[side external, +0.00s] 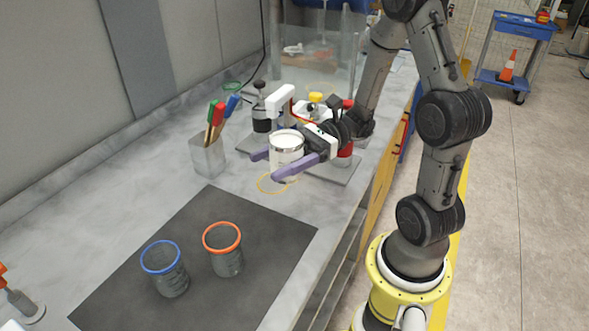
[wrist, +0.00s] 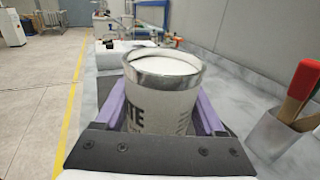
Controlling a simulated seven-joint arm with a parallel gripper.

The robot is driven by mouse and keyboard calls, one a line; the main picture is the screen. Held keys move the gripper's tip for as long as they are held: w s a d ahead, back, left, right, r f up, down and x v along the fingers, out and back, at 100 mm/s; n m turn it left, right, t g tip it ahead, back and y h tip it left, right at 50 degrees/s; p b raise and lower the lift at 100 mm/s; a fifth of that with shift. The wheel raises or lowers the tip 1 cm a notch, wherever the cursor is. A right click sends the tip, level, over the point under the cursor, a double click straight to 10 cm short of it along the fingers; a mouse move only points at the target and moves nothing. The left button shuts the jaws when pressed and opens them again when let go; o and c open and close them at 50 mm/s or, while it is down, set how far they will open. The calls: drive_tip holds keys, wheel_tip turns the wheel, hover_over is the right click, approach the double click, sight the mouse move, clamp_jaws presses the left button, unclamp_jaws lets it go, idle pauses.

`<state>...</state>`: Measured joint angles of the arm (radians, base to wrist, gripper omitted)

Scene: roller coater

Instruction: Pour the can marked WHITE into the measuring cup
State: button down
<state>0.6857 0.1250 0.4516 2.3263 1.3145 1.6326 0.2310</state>
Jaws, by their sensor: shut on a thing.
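The white can (side external: 287,150) is upright between the purple fingers of my gripper (side external: 275,167), which is shut on it. In the wrist view the can (wrist: 162,95) has a metal rim, white contents and dark letters, of which "TE" can be read. The fingers (wrist: 160,118) lie along both its sides. It appears to be above the counter near a yellow ring. Two clear cups stand on the dark mat, one with a blue rim (side external: 166,270) and one with an orange rim (side external: 224,251). I cannot tell which is the measuring cup.
The dark mat (side external: 200,225) lies on the grey counter. A metal holder (side external: 207,157) with colored-handled tools stands left of the can. A red can (side external: 346,150) and other equipment stand behind my gripper. The mat's far part is clear.

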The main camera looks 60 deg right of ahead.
drive_tip(key=w+a+n+g, duration=0.1)
drive_tip(key=w+a+n, duration=0.1)
drive_tip(key=w+a, duration=0.2)
drive_tip(key=w+a+n+g+y, duration=0.1)
drive_tip(key=w+a, duration=0.3)
drive_tip(key=a, duration=0.7)
drive_tip(key=shift+w+f+n+g, duration=0.2)
drive_tip(key=shift+f+n+g, duration=0.05)
drive_tip(key=shift+n+g, duration=0.15)
drive_tip(key=shift+w+r+n, duration=0.1)
drive_tip(key=shift+w+n, duration=0.05)
drive_tip(key=shift+n, duration=0.45)
drive_tip(key=shift+w+f+n, duration=0.15)
drive_tip(key=shift+f+n, duration=0.45)
drive_tip(key=shift+f, duration=0.5)
idle(0.7)
